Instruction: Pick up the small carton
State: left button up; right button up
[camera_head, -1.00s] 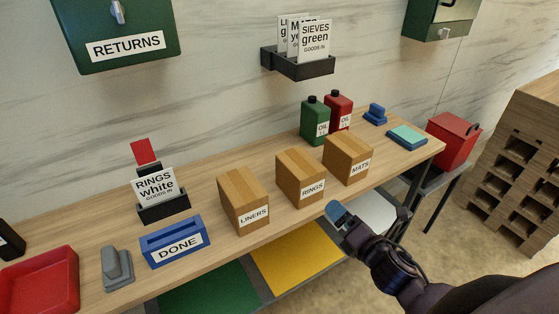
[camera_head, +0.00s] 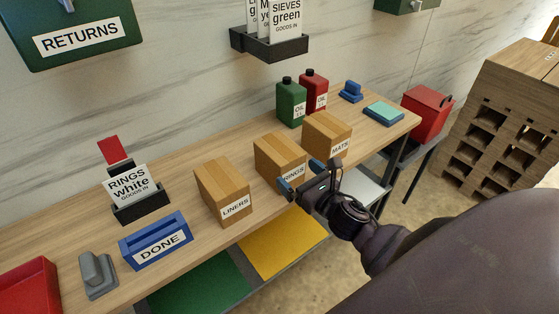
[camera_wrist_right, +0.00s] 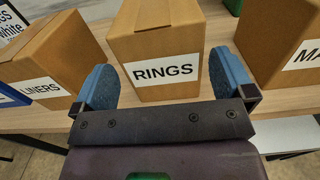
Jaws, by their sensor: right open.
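Three brown cardboard cartons stand in a row on the wooden bench. They are the LINERS carton (camera_head: 222,187), the RINGS carton (camera_head: 279,153) and the MATS carton (camera_head: 327,130). All look similar in size. My right gripper (camera_head: 300,177) is open and empty just in front of the RINGS carton, partly covering its label. In the right wrist view the RINGS carton (camera_wrist_right: 158,47) sits centred between and beyond the two blue fingertips (camera_wrist_right: 163,65). I cannot tell whether the fingers touch it. My left gripper is not in view.
The LINERS carton (camera_wrist_right: 45,62) and MATS carton (camera_wrist_right: 285,40) flank the fingers closely. A blue DONE box (camera_head: 155,240), grey block (camera_head: 97,275) and card holder (camera_head: 140,208) stand left. Green (camera_head: 290,104) and red (camera_head: 314,92) oil cans stand behind the cartons.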

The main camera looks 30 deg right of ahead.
aim_at(285, 161)
pick_arm(q)
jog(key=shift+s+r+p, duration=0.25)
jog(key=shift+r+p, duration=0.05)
jog(key=shift+p, duration=0.25)
pick_arm(e)
jog(key=shift+w+a+r, duration=0.1)
jog(key=shift+w, duration=1.4)
jog(key=shift+w+a, duration=0.1)
jog(key=shift+w, duration=1.4)
jog(key=shift+c, duration=0.5)
jog(key=c, duration=0.9)
jog(key=shift+o, duration=0.2)
jog(key=shift+r, duration=0.15)
pick_arm(q)
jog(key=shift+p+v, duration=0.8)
jog(key=shift+p, duration=0.45)
pick_arm(e)
notch_tip(285, 161, up, 20)
